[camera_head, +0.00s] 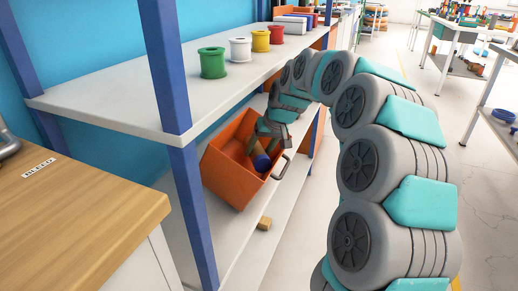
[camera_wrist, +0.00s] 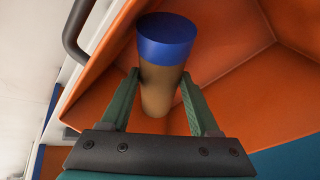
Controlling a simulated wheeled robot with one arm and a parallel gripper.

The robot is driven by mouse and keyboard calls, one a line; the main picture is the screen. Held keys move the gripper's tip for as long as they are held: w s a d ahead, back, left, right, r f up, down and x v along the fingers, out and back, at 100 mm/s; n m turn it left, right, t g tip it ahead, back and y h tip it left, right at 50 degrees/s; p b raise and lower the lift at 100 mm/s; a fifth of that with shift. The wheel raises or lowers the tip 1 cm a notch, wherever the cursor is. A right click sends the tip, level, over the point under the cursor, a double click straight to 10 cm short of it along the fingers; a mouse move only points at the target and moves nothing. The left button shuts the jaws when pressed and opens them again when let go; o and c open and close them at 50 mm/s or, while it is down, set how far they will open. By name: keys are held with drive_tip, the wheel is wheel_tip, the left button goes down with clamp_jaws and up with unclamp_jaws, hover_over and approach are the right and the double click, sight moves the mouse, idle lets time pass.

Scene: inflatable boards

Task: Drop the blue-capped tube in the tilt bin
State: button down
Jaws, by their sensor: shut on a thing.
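The blue-capped tube (camera_wrist: 162,88) has a tan body and a blue cap. In the wrist view it stands between the two green fingers of my gripper (camera_wrist: 160,75), which is shut on its body, with the cap beyond the fingertips. The orange tilt bin (camera_head: 222,167) is tipped on the lower shelf, its open side facing right, with a dark handle at its rim. Its orange walls surround the tube in the wrist view (camera_wrist: 290,95). In the head view the blue cap (camera_head: 262,163) shows inside the bin mouth, below my gripper. Whether the tube touches the bin is unclear.
The upper shelf (camera_head: 150,115) lies above the bin and carries green (camera_head: 212,63), white (camera_head: 240,50), yellow and red spools. Blue posts (camera_head: 190,200) frame the shelf. A small tan block (camera_head: 265,223) lies on the lower shelf. A wooden-topped bench (camera_head: 80,205) stands at left.

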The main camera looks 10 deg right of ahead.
drive_tip(key=shift+c, duration=0.6)
unclamp_jaws()
drive_tip(key=shift+r, duration=0.15)
drive_tip(key=v, duration=1.2)
drive_tip(key=shift+n+g, duration=0.4)
drive_tip(key=shift+g, duration=0.3)
drive_tip(key=s+a+f, duration=0.1)
drive_tip(key=s, duration=0.2)
drive_tip(key=s+a+f, duration=0.1)
drive_tip(key=s+a, duration=0.1)
drive_tip(key=s, duration=0.1)
drive_tip(key=s+a+f, duration=0.1)
drive_tip(key=s, duration=0.2)
drive_tip(key=shift+s+a+f, duration=0.1)
drive_tip(key=shift+s+a, duration=0.15)
drive_tip(key=shift+a, duration=0.1)
drive_tip(key=s+f+g+h, duration=0.1)
drive_tip(key=s+f, duration=0.3)
drive_tip(key=s, duration=0.6)
drive_tip(key=s+f+g+h, duration=0.1)
drive_tip(key=s+f, duration=0.4)
drive_tip(key=s, duration=0.6)
drive_tip(key=s+f+m+g+h, duration=0.1)
drive_tip(key=s+f, duration=0.4)
drive_tip(key=s, duration=0.6)
drive_tip(key=shift+f+g, duration=0.15)
drive_tip(key=shift+g, duration=0.65)
